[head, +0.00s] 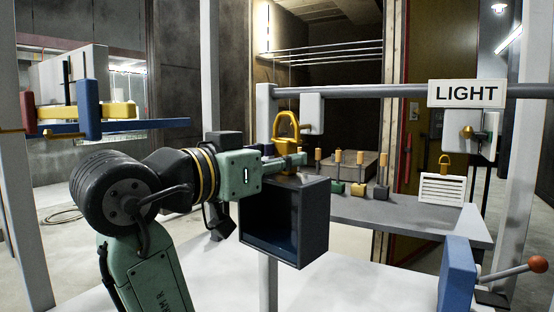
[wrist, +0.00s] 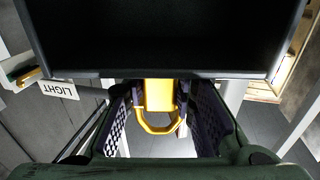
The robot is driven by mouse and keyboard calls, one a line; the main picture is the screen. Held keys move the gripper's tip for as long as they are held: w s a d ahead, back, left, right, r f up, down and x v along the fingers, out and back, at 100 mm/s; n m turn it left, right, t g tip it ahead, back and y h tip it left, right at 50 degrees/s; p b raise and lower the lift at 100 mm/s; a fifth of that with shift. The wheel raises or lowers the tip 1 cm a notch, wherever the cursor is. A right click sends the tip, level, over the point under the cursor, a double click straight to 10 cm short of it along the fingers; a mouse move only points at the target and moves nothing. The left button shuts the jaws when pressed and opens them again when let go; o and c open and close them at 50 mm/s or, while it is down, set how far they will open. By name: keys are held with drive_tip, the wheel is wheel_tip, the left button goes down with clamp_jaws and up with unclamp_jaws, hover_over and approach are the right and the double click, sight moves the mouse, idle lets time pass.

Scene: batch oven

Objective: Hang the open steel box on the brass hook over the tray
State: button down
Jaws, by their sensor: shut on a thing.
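The open steel box (head: 318,225) is a dark box with its open side facing the head camera. A yellow handle with a loop (head: 287,125) stands up from its top. My gripper (head: 290,162) is shut on the lower part of this handle, and the box hangs below it in the air. In the wrist view the yellow handle (wrist: 158,97) is between my fingers and the dark box (wrist: 170,72) fills the top. A brass hook (head: 468,131) shows on a plate under the LIGHT sign at the right. I cannot clearly make out the tray.
A grey rail (head: 375,91) crosses behind the box and carries the LIGHT sign (head: 467,93) and a pale plate (head: 313,113). A grey table (head: 430,222) holds several small pegged blocks and a white slatted box (head: 442,190). A blue block with a red-knobbed lever (head: 515,272) stands at front right.

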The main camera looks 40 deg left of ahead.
drive_tip(key=shift+w+a, duration=0.25)
drive_tip(key=shift+w, duration=0.7)
drive_tip(key=shift+w+a, duration=0.2)
drive_tip(key=shift+w, duration=0.7)
drive_tip(key=shift+w+a+f, duration=0.1)
drive_tip(key=shift+w+f, duration=0.15)
drive_tip(key=shift+w, duration=0.15)
drive_tip(key=shift+f, duration=0.4)
idle(0.4)
drive_tip(key=c, duration=1.7)
unclamp_jaws()
drive_tip(key=shift+o, duration=0.6)
drive_tip(key=o, duration=0.6)
drive_tip(key=shift+f, duration=0.1)
